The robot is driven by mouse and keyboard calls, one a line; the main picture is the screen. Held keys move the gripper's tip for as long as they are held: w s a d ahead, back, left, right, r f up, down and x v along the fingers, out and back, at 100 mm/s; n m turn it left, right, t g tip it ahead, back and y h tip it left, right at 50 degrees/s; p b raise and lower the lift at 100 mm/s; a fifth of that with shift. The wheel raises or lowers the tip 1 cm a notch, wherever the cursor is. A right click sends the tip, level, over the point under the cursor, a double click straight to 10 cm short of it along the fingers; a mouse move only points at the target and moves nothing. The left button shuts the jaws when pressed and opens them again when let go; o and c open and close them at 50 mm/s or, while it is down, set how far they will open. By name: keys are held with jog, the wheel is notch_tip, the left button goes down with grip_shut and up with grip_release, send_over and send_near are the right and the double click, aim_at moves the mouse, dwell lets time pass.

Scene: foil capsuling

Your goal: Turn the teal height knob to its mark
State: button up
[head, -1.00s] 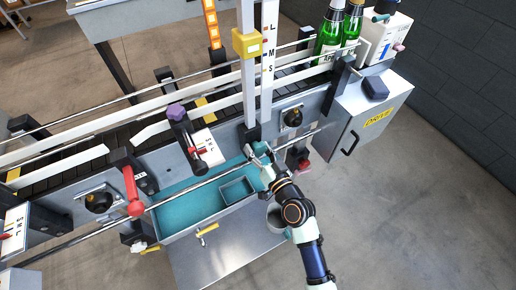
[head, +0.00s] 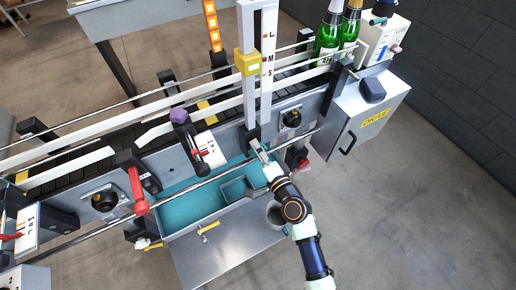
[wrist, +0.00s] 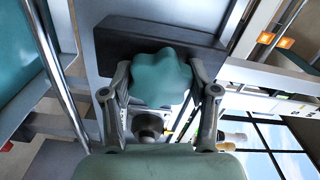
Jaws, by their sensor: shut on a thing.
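The teal height knob (wrist: 160,78) is a lobed knob in front of a dark block (wrist: 125,40) in the wrist view. My gripper (wrist: 163,85) is shut on it, with one finger on each side of the knob. In the head view my gripper (head: 262,157) is at the foot of the upright column, and the knob is hidden there. The column (head: 249,100) carries a yellow block (head: 246,62). Beside it stands a white scale (head: 267,60) with the letters L, M and S. I cannot tell the knob's own mark.
A teal tray (head: 190,208) lies below the rail to the left. A steel rail (head: 225,175) passes close to my gripper. A black knob (head: 292,118) and a red knob (head: 299,158) are to the right. Green bottles (head: 329,38) stand at the back right.

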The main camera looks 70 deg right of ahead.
jog(key=shift+m, duration=1)
jog(key=o, duration=1.2)
jog(key=shift+c, duration=0.2)
jog(key=v, duration=1.2)
